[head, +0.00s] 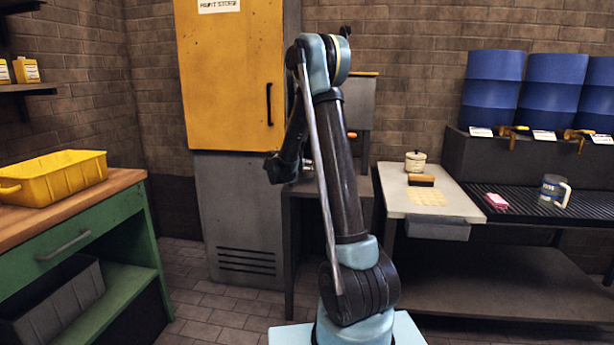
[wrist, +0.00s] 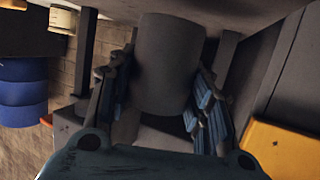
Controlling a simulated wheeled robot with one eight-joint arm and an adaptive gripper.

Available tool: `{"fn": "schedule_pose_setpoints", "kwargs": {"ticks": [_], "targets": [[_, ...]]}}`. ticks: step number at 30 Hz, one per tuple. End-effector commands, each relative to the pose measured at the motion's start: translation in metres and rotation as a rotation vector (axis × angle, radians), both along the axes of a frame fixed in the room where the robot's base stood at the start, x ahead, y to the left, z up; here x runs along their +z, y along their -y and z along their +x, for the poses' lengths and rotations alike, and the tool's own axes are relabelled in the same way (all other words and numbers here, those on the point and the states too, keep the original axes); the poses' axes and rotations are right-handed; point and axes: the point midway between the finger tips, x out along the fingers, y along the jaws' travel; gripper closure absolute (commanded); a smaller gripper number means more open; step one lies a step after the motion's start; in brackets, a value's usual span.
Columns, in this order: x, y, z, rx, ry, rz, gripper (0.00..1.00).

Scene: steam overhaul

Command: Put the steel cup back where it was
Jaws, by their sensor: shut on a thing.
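The steel cup (wrist: 168,60) shows in the wrist view as a plain dark grey cylinder in the middle of the picture. My gripper (wrist: 160,95) is shut on it, with one padded finger on each side of its wall. The cup's far end lies close to a grey-brown surface along the top of the wrist view; I cannot tell whether they touch. In the head view my arm stands in the middle and hides most of the gripper and the cup.
A grey stand (head: 305,190) is behind my arm, beside the yellow-and-grey cabinet (head: 230,75). To the right, a pale worktop (head: 400,205) holds a lidded cream pot (head: 415,161).

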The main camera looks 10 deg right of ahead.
Motion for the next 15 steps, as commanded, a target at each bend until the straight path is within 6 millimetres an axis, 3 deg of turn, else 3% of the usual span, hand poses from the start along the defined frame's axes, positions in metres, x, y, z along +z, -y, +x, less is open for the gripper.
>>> {"fn": "schedule_pose_setpoints", "kwargs": {"ticks": [9,15], "targets": [[-0.033,0.000,0.000,0.000,0.000,0.000,0.91],[-0.036,0.001,0.000,0.000,0.000,0.000,0.91]]}}
